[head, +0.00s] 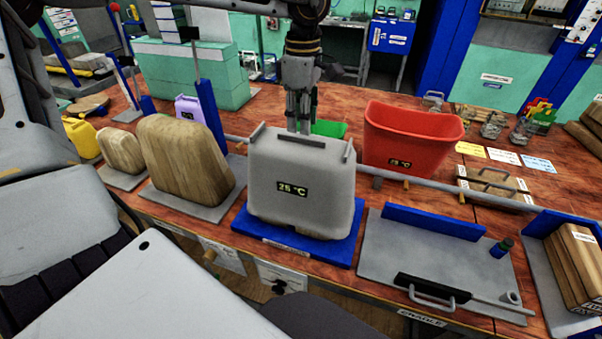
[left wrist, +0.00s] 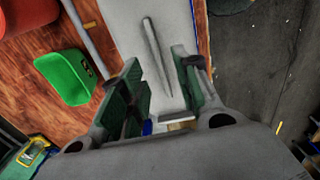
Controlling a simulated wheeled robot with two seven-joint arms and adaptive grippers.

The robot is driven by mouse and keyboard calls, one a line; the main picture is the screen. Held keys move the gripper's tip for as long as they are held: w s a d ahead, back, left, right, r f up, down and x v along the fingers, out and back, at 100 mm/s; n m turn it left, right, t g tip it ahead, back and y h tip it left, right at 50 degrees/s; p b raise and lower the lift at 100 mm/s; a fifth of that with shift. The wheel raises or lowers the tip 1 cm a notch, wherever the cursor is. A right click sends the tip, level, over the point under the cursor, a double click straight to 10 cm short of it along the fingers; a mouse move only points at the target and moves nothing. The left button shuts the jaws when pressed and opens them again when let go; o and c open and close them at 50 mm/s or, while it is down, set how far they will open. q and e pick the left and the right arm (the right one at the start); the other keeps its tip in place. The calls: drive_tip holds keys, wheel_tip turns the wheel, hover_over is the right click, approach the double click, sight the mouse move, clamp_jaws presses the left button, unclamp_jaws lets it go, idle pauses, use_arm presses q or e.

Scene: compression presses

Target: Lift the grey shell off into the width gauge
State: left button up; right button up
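The grey shell (head: 300,195) with a "25 °C" label stands upright on a blue base (head: 295,243) at the middle front of the table. Raised strips run along its top. My left gripper (head: 299,125) points down at the shell's top. In the left wrist view its fingers (left wrist: 162,85) are apart, with the shell's pale top (left wrist: 128,18) and a long grey strip (left wrist: 155,50) between and beyond them. I cannot tell whether the fingertips touch the shell. The likely width gauge, a grey plate (head: 430,265) with blue fence and black handled slider, lies to the right. My right gripper is out of view.
A red tub (head: 410,138) stands behind right, and a green container (head: 329,129) behind the shell. A grey bar (head: 400,184) runs behind the shell and plate. Wooden blocks (head: 184,158) stand left. A small dark bottle (head: 501,248) stands on the plate's right side.

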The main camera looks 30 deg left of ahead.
sight(301, 137)
use_arm(q)
drive_tip(key=shift+a+f, duration=0.2)
drive_tip(key=shift+f, duration=1.9)
clamp_jaws()
